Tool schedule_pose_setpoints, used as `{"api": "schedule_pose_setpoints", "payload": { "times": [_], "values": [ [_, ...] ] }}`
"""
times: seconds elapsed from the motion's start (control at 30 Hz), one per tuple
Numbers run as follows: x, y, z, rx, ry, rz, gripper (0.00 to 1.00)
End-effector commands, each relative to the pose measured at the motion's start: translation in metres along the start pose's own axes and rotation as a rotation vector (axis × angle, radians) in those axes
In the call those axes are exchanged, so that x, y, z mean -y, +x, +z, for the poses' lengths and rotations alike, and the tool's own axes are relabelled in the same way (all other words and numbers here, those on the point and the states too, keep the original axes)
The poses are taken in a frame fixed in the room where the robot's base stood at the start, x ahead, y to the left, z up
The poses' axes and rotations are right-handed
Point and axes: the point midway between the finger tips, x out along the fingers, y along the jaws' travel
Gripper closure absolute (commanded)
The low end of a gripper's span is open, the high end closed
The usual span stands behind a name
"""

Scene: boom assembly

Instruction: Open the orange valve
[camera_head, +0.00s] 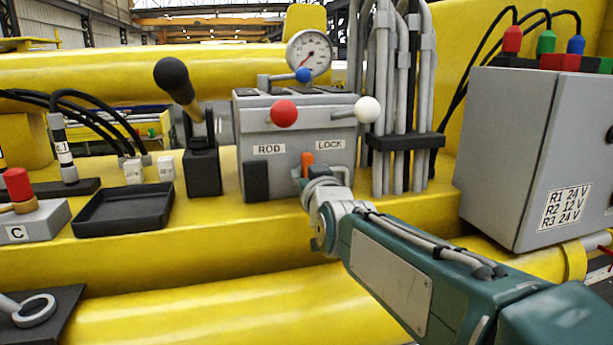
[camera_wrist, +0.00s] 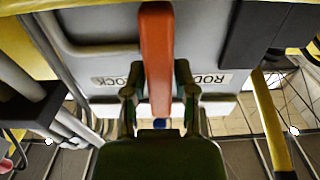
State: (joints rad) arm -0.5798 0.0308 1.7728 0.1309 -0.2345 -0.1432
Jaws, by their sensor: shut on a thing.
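The orange valve (camera_head: 307,160) shows as a short upright orange handle on the front of the grey control box (camera_head: 290,145), just below and between the ROD and LOCK labels. In the wrist view the orange handle (camera_wrist: 157,45) runs from the top edge down between my two dark fingers. My gripper (camera_head: 314,180) is at the box front, at the end of my teal arm, and is shut on the handle. The handle's lower part and the valve body are mostly hidden behind my gripper in the head view.
Levers with red (camera_head: 284,113), blue (camera_head: 304,75) and white (camera_head: 369,109) knobs stick out above my gripper. Grey pipes (camera_head: 400,100) stand to the right, then a grey cabinet (camera_head: 510,150). A black-knobbed lever (camera_head: 173,76) and an empty black tray (camera_head: 123,210) are left.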

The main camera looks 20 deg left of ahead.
Motion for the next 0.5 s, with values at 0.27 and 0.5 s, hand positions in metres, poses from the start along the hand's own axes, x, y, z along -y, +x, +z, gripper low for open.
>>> {"api": "schedule_pose_setpoints", "payload": {
  "times": [0.27, 0.5],
  "values": [
    [0.0007, 0.0004, -0.0001, -0.001, 0.001, -0.001, 0.37],
    [0.0002, -0.0008, -0.0003, -0.001, 0.001, 0.000, 0.37]
  ]
}}
